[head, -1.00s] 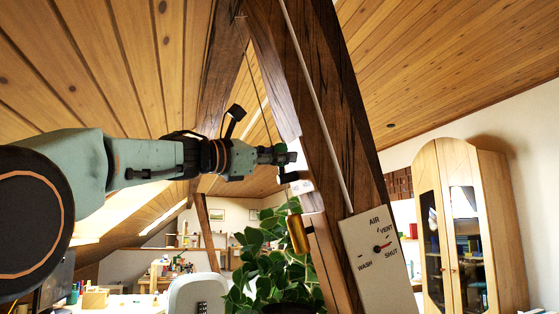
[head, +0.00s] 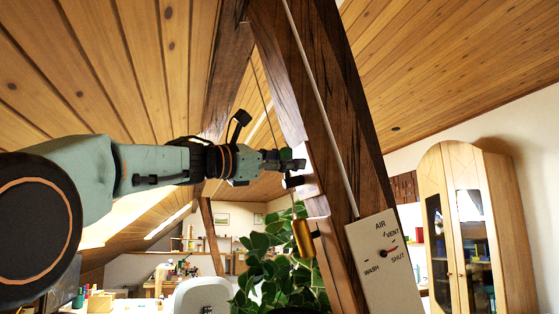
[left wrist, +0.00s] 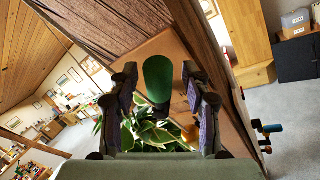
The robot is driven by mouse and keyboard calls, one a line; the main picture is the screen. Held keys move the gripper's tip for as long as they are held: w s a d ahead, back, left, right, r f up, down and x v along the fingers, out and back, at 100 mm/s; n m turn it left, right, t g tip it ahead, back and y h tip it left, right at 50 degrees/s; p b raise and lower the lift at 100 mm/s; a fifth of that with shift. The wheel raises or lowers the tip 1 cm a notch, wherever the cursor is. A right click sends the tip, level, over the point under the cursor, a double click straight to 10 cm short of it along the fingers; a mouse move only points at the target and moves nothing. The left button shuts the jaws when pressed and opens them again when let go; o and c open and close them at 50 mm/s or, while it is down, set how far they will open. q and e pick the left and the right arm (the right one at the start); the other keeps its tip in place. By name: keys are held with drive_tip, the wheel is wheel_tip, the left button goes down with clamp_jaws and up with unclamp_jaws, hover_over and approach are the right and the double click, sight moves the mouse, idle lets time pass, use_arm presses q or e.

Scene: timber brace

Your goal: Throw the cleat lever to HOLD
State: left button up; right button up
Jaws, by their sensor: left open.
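My left gripper (head: 291,161) is open beside the dark timber brace (head: 335,130), at the pale cleat fitting on its left face. A short dark piece (head: 293,182) sticks out of the fitting just below the gripper. In the left wrist view, a dark green rounded grip (left wrist: 157,78), seemingly the cleat lever, stands between the parted fingers of my left gripper (left wrist: 160,92). I cannot tell whether a finger touches it. No HOLD mark is readable. My right gripper is not in view.
A brass weight (head: 304,239) hangs below the fitting, close to a leafy plant (head: 275,260). A white AIR panel (head: 378,270) with a red pointer is on the brace at right. A thin pale rod (head: 325,110) runs down the brace. A wooden cabinet (head: 462,225) stands at right.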

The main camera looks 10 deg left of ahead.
use_arm(q)
drive_tip(key=v, duration=1.2)
idle(0.4)
